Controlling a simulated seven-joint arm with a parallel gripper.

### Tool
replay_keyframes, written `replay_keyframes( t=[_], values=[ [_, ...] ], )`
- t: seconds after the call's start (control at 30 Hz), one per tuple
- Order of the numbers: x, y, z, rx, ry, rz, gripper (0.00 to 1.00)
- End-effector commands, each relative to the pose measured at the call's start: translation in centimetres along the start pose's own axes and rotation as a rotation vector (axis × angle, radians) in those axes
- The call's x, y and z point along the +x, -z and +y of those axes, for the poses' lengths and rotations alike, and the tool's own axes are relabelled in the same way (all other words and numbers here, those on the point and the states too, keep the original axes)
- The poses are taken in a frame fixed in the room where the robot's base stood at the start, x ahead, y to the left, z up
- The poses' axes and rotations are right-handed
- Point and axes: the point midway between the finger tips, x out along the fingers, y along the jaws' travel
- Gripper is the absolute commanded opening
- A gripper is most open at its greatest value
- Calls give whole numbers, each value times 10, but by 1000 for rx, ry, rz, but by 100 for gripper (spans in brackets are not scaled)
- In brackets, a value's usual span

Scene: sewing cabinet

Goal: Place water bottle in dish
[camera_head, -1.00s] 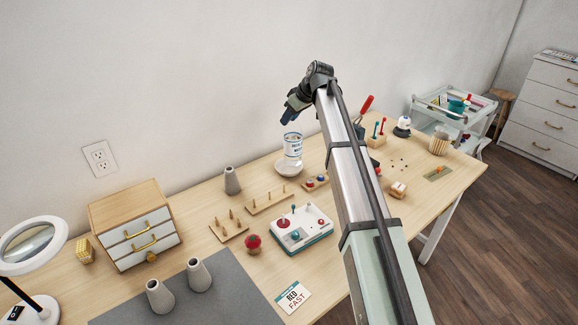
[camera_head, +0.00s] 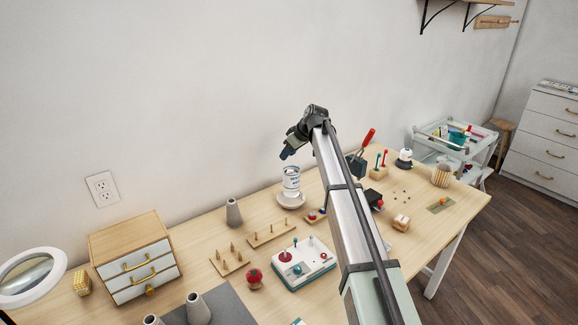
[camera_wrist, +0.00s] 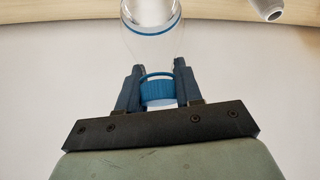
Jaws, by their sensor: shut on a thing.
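The water bottle (camera_head: 291,181) is clear with a white label and blue print. It is upright over the small white dish (camera_head: 291,204) near the wall side of the table. Its base looks to be in the dish, but I cannot tell whether it touches. My gripper (camera_head: 287,154) is above the bottle. In the wrist view, my gripper (camera_wrist: 158,76) is shut on the bottle's blue cap (camera_wrist: 158,91), with one finger on each side. The clear shoulder of the bottle (camera_wrist: 152,42) extends away from the fingers. The bottle's base is hidden in the wrist view.
Pegged wooden boards (camera_head: 271,236) and a white game box (camera_head: 303,264) are in front. A wooden drawer box (camera_head: 135,258) stands at the left. A red-handled tool (camera_head: 360,156) is to the right. Some bare table lies between them.

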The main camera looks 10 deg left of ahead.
Motion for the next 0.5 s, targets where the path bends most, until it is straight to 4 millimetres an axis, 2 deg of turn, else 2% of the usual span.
replay_keyframes(
  t=[0.5],
  values=[
    [37, -25, 0, 0, 1, 1, 0]
  ],
)
